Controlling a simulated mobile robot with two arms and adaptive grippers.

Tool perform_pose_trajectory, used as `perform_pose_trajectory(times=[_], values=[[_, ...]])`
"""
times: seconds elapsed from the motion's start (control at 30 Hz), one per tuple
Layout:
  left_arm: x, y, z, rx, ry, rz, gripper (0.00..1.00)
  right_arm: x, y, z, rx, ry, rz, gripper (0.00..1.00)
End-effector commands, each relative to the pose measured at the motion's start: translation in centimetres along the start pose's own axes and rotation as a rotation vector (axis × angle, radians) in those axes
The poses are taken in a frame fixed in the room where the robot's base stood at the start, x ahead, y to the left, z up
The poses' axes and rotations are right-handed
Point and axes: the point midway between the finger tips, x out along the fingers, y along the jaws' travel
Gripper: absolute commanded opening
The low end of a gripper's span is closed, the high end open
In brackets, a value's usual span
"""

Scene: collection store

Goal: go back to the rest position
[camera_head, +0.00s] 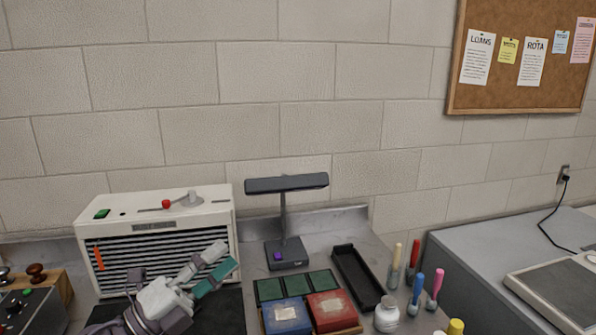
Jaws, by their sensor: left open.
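My left gripper (224,258) is low in the head view, left of the middle. It is open, with its two fingers pointing up and to the right, and nothing shows between them. One finger is pale grey and the other has a teal part. It shows in front of the lower right of a cream louvred unit (150,222), and I cannot tell how far it stands from it. My right gripper is not in view.
A dark lamp (285,184) stands right of the gripper. Nearby are a blue box (288,315), a red box (332,309), a long black tray (357,279), a white jar (387,314) and several coloured-handled tools. A grey bench (470,253) lies at the right.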

Motion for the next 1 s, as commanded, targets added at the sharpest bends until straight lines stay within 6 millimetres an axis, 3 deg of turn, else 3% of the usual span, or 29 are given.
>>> perform_pose_trajectory(times=[0.17, 0.23, 0.33, 0.5, 0.6, 0.8, 1.0], values=[[-4.5, 4.4, 3.0, -0.421, -0.481, -0.016, 0.40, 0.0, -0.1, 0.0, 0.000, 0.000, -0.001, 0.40], [-7.5, 7.3, 3.6, -0.579, -0.675, 0.022, 0.40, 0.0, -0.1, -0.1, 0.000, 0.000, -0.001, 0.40], [-12.8, 12.1, 2.6, -0.803, -0.947, 0.114, 0.40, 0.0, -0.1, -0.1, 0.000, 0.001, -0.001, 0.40], [-21.4, 18.5, -2.8, -1.108, -1.324, 0.327, 0.40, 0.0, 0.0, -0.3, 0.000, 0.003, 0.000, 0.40], [-25.0, 20.4, -6.4, -1.227, -1.470, 0.443, 0.40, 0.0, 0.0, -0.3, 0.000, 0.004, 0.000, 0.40], [-30.0, 21.8, -12.9, -1.391, -1.670, 0.644, 0.40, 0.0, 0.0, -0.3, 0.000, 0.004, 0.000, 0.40], [-33.6, 21.6, -18.8, -1.517, -1.815, 0.834, 0.40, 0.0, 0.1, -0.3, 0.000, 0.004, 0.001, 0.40]])
